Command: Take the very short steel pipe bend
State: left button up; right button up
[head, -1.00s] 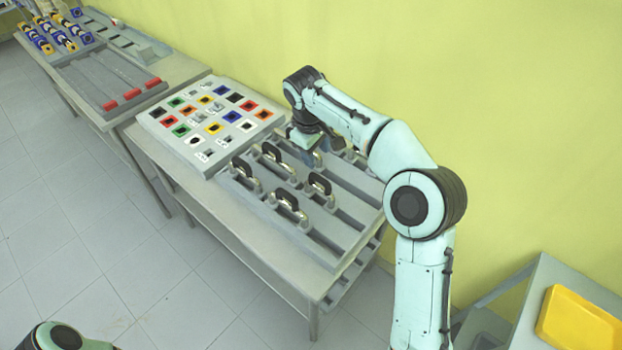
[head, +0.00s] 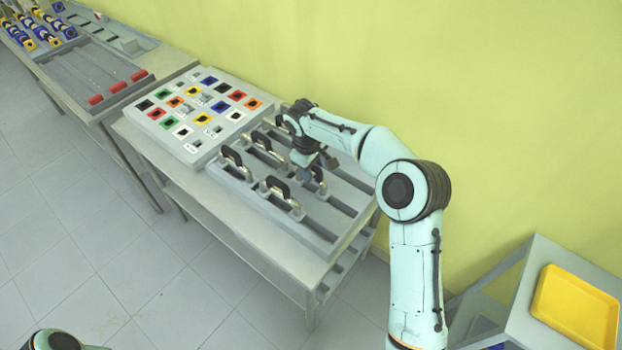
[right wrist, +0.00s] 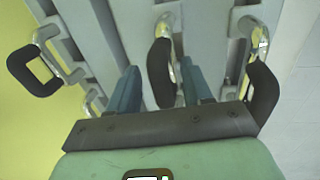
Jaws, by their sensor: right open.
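Several steel pipe bends with black grips stand upright in a grey slotted rack (head: 262,212). In the head view these include a left front bend (head: 234,158), one behind it (head: 261,140) and a front bend (head: 279,187). Which is very short is hard to tell. My right gripper (head: 316,167) is open, low over the rack's right part, partly hiding a bend there. In the right wrist view, my right gripper's fingers (right wrist: 160,82) point at a bend (right wrist: 160,70) that shows between them. Other bends show left (right wrist: 33,70) and right (right wrist: 262,92). My left gripper is out of view.
A grey board with coloured square sockets (head: 195,112) lies left of the rack. Beyond it is a tray with red pieces (head: 115,87). A yellow tray (head: 577,305) stands on a table at the right. The wall is close behind the rack.

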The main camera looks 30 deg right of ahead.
grip_shut()
